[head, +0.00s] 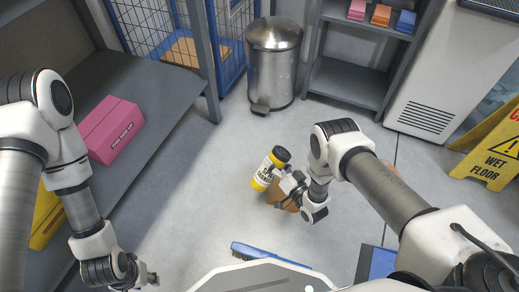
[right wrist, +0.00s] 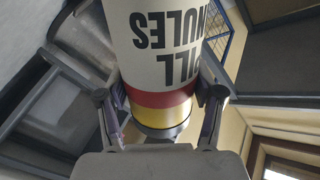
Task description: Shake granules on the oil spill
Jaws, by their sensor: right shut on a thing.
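The granule container (head: 267,172), yellow with a white label and a dark lid, is off the floor in my right gripper (head: 281,180). In the head view it leans, lid toward the upper right. In the right wrist view the container (right wrist: 162,60) sits between both fingers, with its label text upside down. A brown patch (head: 284,197), which looks like the oil spill, lies on the floor just below the container, partly hidden by the container and my right gripper. My left gripper (head: 152,279) is low at the left, away from the container; its opening is unclear.
A blue brush (head: 268,255) and a blue flat object (head: 377,264) lie on the floor in front. A metal bin (head: 273,65) stands behind. A yellow wet-floor sign (head: 492,150) is at right. A pink box (head: 110,130) sits on the left shelf (head: 165,95).

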